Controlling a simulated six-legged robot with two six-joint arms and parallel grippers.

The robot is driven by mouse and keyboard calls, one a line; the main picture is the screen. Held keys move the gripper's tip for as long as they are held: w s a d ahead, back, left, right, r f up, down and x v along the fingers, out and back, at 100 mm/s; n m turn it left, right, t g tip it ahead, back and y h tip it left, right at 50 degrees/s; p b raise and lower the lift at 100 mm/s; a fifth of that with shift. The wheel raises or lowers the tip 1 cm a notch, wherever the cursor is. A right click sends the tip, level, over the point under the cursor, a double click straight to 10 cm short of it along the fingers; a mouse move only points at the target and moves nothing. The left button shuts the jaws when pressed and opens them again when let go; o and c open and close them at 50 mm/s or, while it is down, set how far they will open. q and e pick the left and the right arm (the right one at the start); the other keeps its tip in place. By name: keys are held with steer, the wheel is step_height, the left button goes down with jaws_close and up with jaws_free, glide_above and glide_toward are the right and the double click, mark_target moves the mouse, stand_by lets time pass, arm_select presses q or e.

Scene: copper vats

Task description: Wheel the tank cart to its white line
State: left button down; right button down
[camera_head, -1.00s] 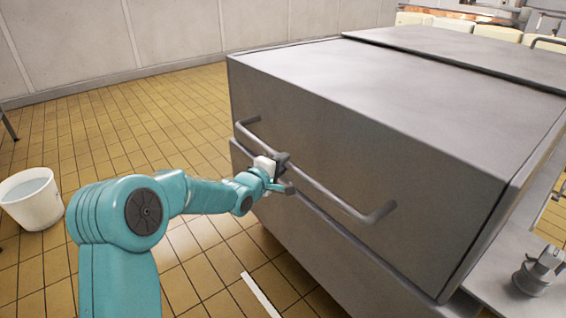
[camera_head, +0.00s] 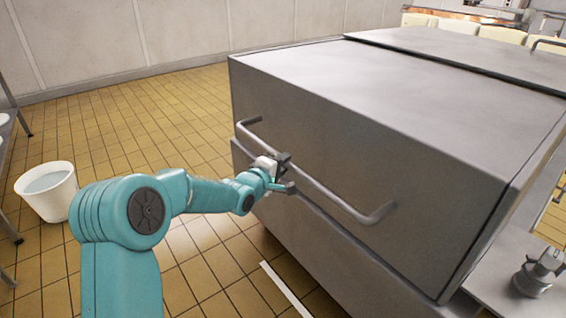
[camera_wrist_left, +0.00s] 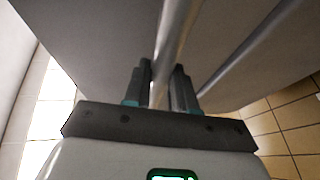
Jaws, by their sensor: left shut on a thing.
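The tank cart (camera_head: 390,120) is a large grey metal box that fills the middle and right of the head view. A long bar handle (camera_head: 335,200) runs along its near face. My left gripper (camera_head: 285,175) is shut on this handle, left of its middle. In the left wrist view the handle (camera_wrist_left: 172,45) passes between the two fingers (camera_wrist_left: 163,85). A white line (camera_head: 285,288) lies on the floor by the cart's lower near side; part of it runs out of the picture at the bottom. My right gripper is not in view.
A white bucket of liquid (camera_head: 47,190) stands on the tiled floor at left, near a rack (camera_head: 8,150) at the left edge. A metal fitting (camera_head: 540,272) sits on a grey surface at lower right. Open tiles (camera_head: 150,120) lie between the cart and the back wall.

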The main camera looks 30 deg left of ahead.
arm_select(q)
steer(key=shift+s+f, duration=0.1)
steer(key=shift+f, duration=0.35)
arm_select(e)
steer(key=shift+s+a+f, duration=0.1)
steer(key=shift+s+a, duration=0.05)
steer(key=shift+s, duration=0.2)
arm_select(q)
steer(key=c, duration=1.1)
jaws_free()
steer(key=shift+d, duration=0.1)
steer(key=shift+o, duration=0.9)
steer(key=shift+w+f, duration=0.25)
steer(key=shift+w, duration=0.1)
steer(key=s+r+p, duration=0.1)
steer(key=s, duration=0.7)
steer(key=s+r+p, duration=0.1)
steer(key=s+r, duration=0.1)
steer(key=s, duration=0.6)
steer(key=shift+s+r, duration=0.15)
steer(key=shift+r, duration=0.1)
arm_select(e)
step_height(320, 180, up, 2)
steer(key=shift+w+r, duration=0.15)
